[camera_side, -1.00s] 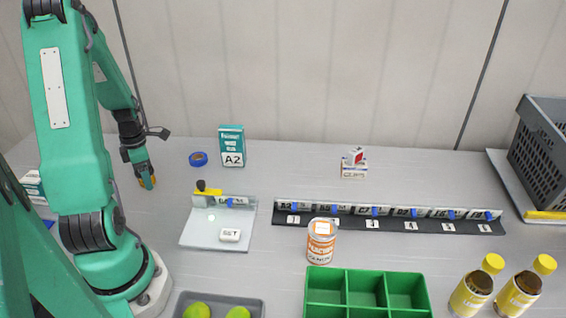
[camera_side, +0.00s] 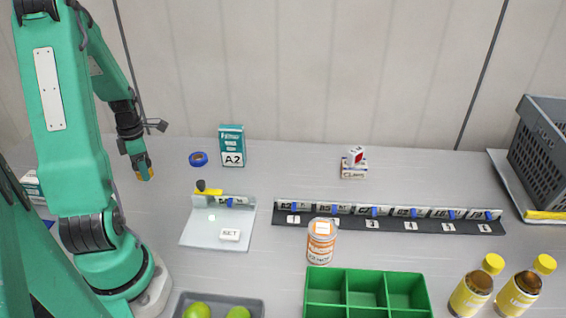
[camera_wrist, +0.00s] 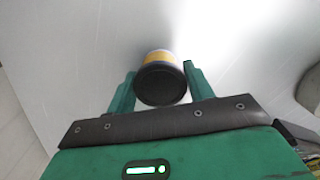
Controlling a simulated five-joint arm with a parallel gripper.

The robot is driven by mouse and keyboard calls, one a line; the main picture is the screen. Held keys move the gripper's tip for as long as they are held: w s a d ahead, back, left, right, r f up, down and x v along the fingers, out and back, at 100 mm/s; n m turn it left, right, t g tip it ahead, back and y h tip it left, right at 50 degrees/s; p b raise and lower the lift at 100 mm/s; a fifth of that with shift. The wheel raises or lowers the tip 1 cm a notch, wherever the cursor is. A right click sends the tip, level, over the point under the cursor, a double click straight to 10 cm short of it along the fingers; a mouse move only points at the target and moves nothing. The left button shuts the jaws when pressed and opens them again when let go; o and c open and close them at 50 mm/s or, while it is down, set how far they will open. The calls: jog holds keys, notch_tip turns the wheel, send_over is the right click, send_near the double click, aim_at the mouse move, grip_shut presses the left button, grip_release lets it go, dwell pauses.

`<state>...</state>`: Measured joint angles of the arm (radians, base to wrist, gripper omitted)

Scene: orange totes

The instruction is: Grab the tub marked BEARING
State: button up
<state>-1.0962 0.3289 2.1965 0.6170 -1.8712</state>
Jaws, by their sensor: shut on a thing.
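My gripper (camera_side: 139,164) is at the left of the side view, above the grey table. It is shut on a small round tub (camera_wrist: 161,58) with a dark end and a yellow-orange band. In the wrist view the tub sits between the two green fingers, its dark end facing the camera. In the side view the yellow-orange part of the tub (camera_side: 146,174) shows below the fingertips, seemingly clear of the table. No word on the tub is readable, so the BEARING mark cannot be confirmed.
A blue tape roll (camera_side: 198,159) and a teal A2 box (camera_side: 231,146) lie right of my gripper.

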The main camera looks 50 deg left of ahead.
jog(key=w+d+r, duration=0.6)
jog(key=d+r, duration=0.2)
jog(key=d, duration=0.2)
jog(key=shift+r, duration=0.2)
jog(key=shift+w, duration=0.1)
dwell(0.4)
